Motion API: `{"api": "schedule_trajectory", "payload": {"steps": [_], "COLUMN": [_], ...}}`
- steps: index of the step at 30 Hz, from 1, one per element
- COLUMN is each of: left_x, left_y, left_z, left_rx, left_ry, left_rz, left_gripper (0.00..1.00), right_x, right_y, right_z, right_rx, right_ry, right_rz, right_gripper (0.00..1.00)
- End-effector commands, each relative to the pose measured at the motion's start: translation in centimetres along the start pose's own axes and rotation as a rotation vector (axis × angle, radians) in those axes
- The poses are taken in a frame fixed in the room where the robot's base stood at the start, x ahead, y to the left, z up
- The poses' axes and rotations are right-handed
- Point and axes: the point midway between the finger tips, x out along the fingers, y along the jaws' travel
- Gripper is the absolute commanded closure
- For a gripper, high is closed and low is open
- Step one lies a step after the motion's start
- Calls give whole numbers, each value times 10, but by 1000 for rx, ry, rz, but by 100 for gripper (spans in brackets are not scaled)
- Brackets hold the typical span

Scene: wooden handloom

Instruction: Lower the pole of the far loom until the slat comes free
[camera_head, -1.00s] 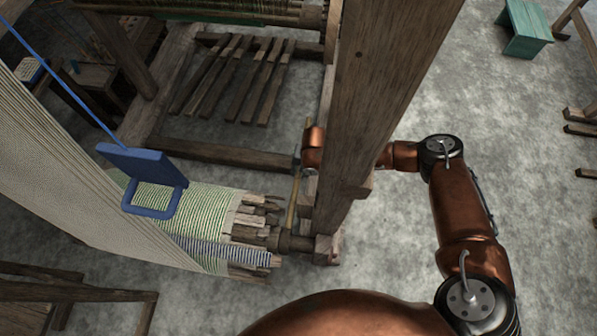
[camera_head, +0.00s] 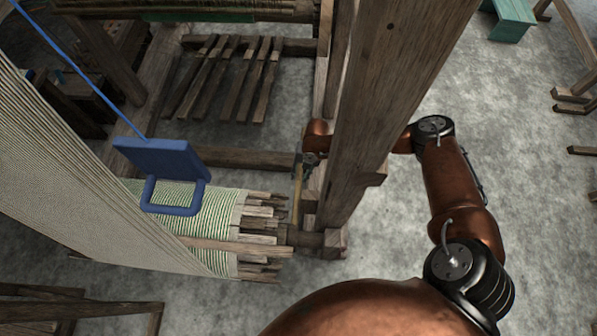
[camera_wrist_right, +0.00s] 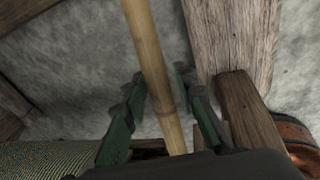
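The pale bamboo-like pole (camera_head: 298,192) stands beside the right end of the far loom's cloth roll (camera_head: 214,215), its lower end close to the beam end (camera_head: 306,238). Several wooden slats stick out of the roll; one long slat (camera_head: 225,246) lies across its near side. My right gripper (camera_head: 300,160) is at the pole's upper part, partly hidden by the loom post. In the right wrist view the pole (camera_wrist_right: 150,50) passes between the two green-padded fingers (camera_wrist_right: 160,82), which stand apart with a gap beside the pole. My left gripper is out of view.
A blue plate with a loop (camera_head: 160,158) hangs on a blue cord over the cloth. Treadles (camera_head: 225,80) lie behind.

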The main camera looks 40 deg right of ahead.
Motion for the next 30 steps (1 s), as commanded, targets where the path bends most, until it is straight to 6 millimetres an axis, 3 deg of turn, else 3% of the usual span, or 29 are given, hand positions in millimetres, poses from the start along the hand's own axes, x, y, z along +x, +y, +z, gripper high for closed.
{"api": "schedule_trajectory", "payload": {"steps": [3,14,30], "left_x": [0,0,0], "left_y": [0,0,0], "left_z": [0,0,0], "left_rx": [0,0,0], "left_ry": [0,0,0], "left_rz": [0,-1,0], "left_gripper": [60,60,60], "right_x": [0,-7,-104], "right_y": [1,1,1], "right_z": [0,1,1], "right_rx": [-2,-2,-2], "right_ry": [0,-2,-2], "right_rz": [0,0,0], "right_gripper": [65,65,65]}}
